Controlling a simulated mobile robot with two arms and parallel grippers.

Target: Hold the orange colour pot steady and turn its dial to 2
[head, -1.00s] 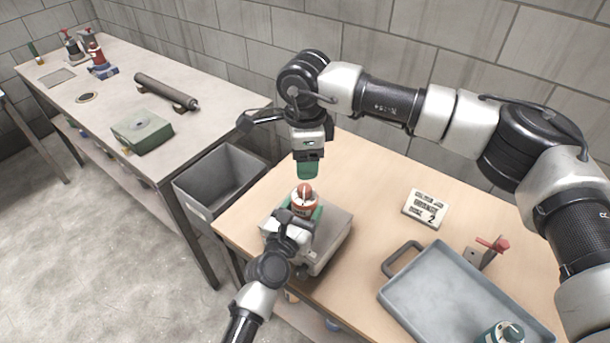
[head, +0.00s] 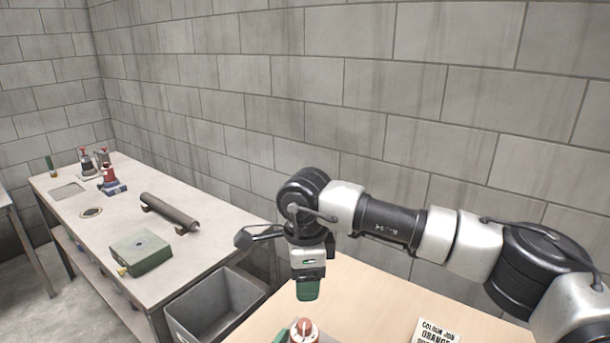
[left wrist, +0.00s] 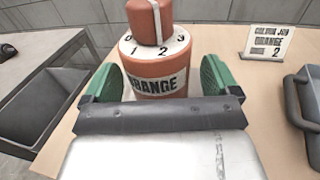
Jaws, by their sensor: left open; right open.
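The orange colour pot (left wrist: 160,75) stands upright in the left wrist view, with "ORANGE" on its label. Its dial (left wrist: 148,18) is a red knob with a white line above a white ring marked 0 to 3. The line faces the front, near the 2; its exact setting is hard to read. The pot's top (head: 304,331) shows at the bottom edge of the head view. My left gripper (left wrist: 160,85) is open, its green fingers on either side of the pot, with small gaps visible. My right gripper (head: 307,291) is open and empty above the pot, pointing down.
A card (left wrist: 268,43) reading "COLOUR JOB ORANGE 2" stands on the wooden table (head: 365,300). A tray handle (left wrist: 300,100) shows at right. A grey bin (head: 215,305) stands left of the table. A side bench (head: 100,230) holds a green box (head: 141,253) and a roller (head: 170,213).

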